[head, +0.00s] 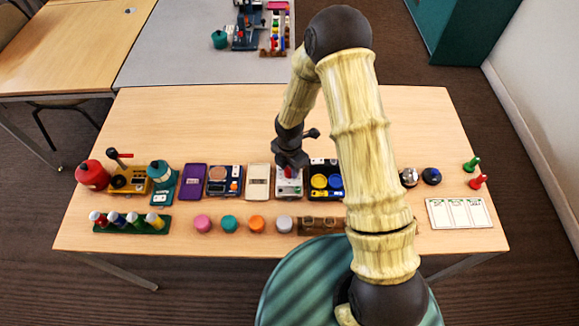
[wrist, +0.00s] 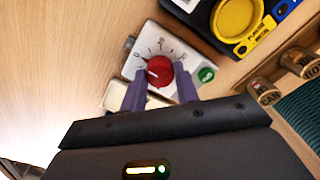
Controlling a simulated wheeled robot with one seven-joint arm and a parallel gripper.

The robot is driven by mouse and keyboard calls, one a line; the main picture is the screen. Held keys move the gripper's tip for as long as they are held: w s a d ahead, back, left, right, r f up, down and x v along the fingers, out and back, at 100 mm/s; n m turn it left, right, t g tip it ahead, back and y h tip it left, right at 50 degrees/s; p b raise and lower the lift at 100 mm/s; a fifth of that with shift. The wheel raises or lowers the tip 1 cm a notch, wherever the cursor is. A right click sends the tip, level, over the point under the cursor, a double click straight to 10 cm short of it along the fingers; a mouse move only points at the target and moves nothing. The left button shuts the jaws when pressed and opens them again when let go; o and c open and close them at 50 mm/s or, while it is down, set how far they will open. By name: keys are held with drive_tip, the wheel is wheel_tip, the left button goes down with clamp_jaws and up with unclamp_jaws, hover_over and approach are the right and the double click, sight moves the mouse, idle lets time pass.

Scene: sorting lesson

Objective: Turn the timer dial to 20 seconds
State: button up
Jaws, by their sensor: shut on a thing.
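The timer is a white box (wrist: 190,58) with a red dial (wrist: 159,69) and a printed number scale around the dial's far side. In the head view the timer (head: 289,187) stands mid-table in the back row, partly covered by my gripper (head: 290,167). In the wrist view my gripper (wrist: 161,85) has its two purple fingers on either side of the red dial, shut on it. A short white mark on the dial faces left, towards the 0 end of the scale; its exact reading is too small to tell. A green button (wrist: 206,75) is on the timer's right.
Coloured pucks (head: 256,223) and brown cups (head: 318,222) lie in front. The table's back strip is clear.

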drive_tip(key=shift+m, duration=0.4)
drive_tip(key=m+b, duration=0.1)
drive_tip(key=m, duration=1.2)
drive_tip(key=shift+m+b, duration=0.3)
drive_tip(key=shift+b, duration=0.1)
drive_tip(key=m, duration=0.9)
drive_tip(key=shift+w+r, duration=0.1)
drive_tip(key=shift+m, duration=0.3)
drive_tip(key=o, duration=1)
drive_tip(key=shift+c, duration=0.2)
